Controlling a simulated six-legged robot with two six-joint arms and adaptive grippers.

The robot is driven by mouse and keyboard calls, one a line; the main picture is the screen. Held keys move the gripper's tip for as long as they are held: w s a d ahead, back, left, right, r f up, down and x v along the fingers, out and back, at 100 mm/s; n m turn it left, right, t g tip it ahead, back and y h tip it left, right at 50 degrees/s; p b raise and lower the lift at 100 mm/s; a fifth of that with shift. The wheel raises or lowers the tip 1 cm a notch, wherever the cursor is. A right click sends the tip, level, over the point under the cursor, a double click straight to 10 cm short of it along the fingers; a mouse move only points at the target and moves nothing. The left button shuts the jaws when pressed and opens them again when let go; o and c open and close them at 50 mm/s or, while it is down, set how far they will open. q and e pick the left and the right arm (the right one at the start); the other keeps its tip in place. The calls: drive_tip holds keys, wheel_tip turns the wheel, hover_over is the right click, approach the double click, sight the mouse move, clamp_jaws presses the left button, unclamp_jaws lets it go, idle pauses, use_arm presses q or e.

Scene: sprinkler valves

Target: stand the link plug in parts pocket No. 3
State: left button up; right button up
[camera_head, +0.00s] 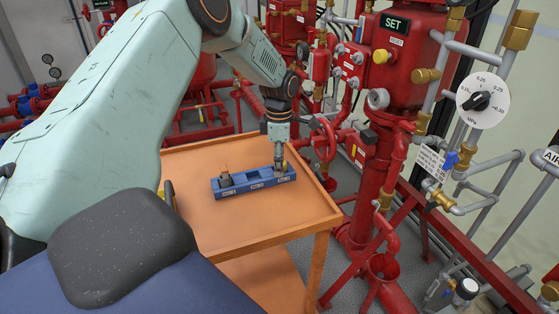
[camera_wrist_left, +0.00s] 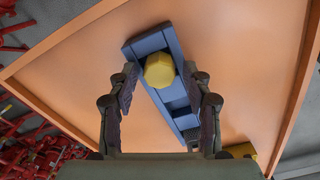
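A blue tray (camera_head: 240,184) with several pockets lies on the orange cart top; the small white labels on its front are too small to read. A yellow, many-sided plug head (camera_wrist_left: 159,70), apparently the link plug, stands in the tray's end pocket, which is the right end in the head view. My left gripper (camera_head: 280,170) is low over that end. In the left wrist view its fingers (camera_wrist_left: 160,88) are apart on either side of the plug, with gaps showing. The plug's lower part is hidden. My right gripper is not in view.
A dark grey part (camera_head: 225,180) stands in the tray's left pocket. The orange cart top (camera_head: 230,225) is clear in front of the tray. Red pipes and a red handwheel (camera_head: 325,140) stand close beyond the cart's right edge. A yellow object (camera_wrist_left: 240,152) shows near the tray.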

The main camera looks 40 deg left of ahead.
use_arm(q)
drive_tip(key=shift+w+d+r, duration=0.1)
drive_tip(key=shift+w+d, duration=0.05)
wheel_tip(320, 180, up, 12)
drive_tip(key=p, duration=0.2)
idle(0.5)
